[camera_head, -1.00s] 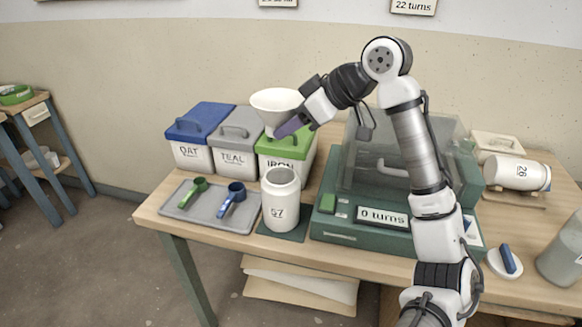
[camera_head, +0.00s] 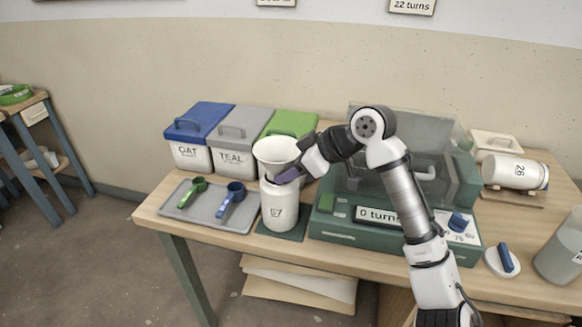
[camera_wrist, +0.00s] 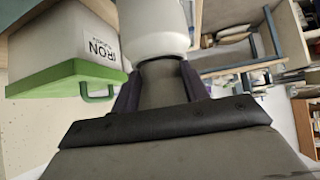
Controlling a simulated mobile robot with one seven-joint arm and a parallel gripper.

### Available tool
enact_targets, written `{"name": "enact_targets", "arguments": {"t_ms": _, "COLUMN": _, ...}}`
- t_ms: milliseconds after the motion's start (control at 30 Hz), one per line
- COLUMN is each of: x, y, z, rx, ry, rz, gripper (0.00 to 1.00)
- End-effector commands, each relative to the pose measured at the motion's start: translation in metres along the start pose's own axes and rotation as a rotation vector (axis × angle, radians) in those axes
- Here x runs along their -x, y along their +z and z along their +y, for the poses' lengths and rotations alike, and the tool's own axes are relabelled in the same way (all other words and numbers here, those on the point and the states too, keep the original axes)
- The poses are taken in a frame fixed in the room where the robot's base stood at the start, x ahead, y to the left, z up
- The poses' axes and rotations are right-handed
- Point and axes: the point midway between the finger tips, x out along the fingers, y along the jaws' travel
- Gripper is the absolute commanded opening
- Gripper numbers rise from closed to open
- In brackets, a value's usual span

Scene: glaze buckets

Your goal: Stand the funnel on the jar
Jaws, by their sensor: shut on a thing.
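The white funnel (camera_head: 276,153) is upright, wide mouth up, directly above the white jar (camera_head: 278,212) marked 57. Its lower end meets the jar's mouth in the picture; whether the spout is inside and whether it rests there, I cannot tell. My gripper (camera_head: 287,176) reaches in from the right and is shut on the funnel's lower part. In the wrist view, the purple fingers of my gripper (camera_wrist: 160,88) flank a grey, shadowed piece. A white rounded body beyond them is cut off by the top edge.
The jar stands on a dark green mat (camera_head: 291,233). A grey tray (camera_head: 191,214) with two scoops lies to its left. Lidded buckets stand behind, including the green-lidded IRON bucket (camera_wrist: 70,75). A green machine (camera_head: 330,229) with a turns display is close on the right.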

Motion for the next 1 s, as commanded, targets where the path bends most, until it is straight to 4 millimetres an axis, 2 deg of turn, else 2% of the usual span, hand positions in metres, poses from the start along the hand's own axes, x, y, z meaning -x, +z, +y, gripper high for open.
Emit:
{"name": "enact_targets", "arguments": {"t_ms": 100, "x": -0.003, "y": 0.003, "z": 0.000, "rx": 0.000, "ry": -0.001, "rz": 0.001, "gripper": 0.22}}
{"name": "enact_targets", "arguments": {"t_ms": 133, "x": -0.002, "y": 0.002, "z": 0.000, "rx": 0.000, "ry": 0.000, "rz": 0.001, "gripper": 0.47}}
{"name": "enact_targets", "arguments": {"t_ms": 300, "x": -0.002, "y": 0.002, "z": 0.000, "rx": 0.000, "ry": -0.001, "rz": 0.000, "gripper": 0.67}}
{"name": "enact_targets", "arguments": {"t_ms": 667, "x": 0.004, "y": 0.000, "z": 0.001, "rx": -0.001, "ry": 0.001, "rz": 0.000, "gripper": 0.67}}
{"name": "enact_targets", "arguments": {"t_ms": 767, "x": 0.018, "y": 0.000, "z": 0.001, "rx": -0.001, "ry": 0.001, "rz": 0.002, "gripper": 0.67}}
{"name": "enact_targets", "arguments": {"t_ms": 1000, "x": 0.070, "y": 0.000, "z": 0.001, "rx": 0.000, "ry": 0.002, "rz": 0.003, "gripper": 0.67}}
